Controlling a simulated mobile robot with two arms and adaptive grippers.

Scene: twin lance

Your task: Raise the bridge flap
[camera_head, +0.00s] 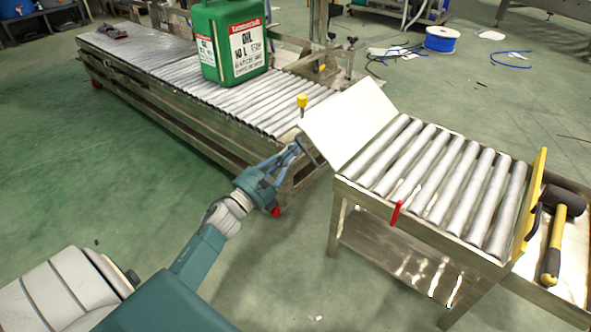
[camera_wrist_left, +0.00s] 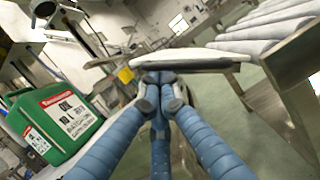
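The bridge flap (camera_head: 348,122) is a pale flat panel on the left end of the short roller table (camera_head: 420,215). It stands tilted up and leans towards the long roller conveyor (camera_head: 200,115). My left gripper (camera_head: 303,148) is at the flap's lower left edge, over the gap between the tables. In the left wrist view the closed-in blue fingers (camera_wrist_left: 161,95) meet at the edge of the flap (camera_wrist_left: 190,57), which is seen nearly edge-on with a dark bar below it. The exact contact is partly hidden by the fingertips. My right gripper is not in view.
A green oil canister (camera_head: 232,45) stands on the long conveyor; it also shows in the left wrist view (camera_wrist_left: 62,122). A yellow knob (camera_head: 302,101) stands near the conveyor's end. A yellow stop plate (camera_head: 531,200) and a mallet (camera_head: 558,235) are at the right.

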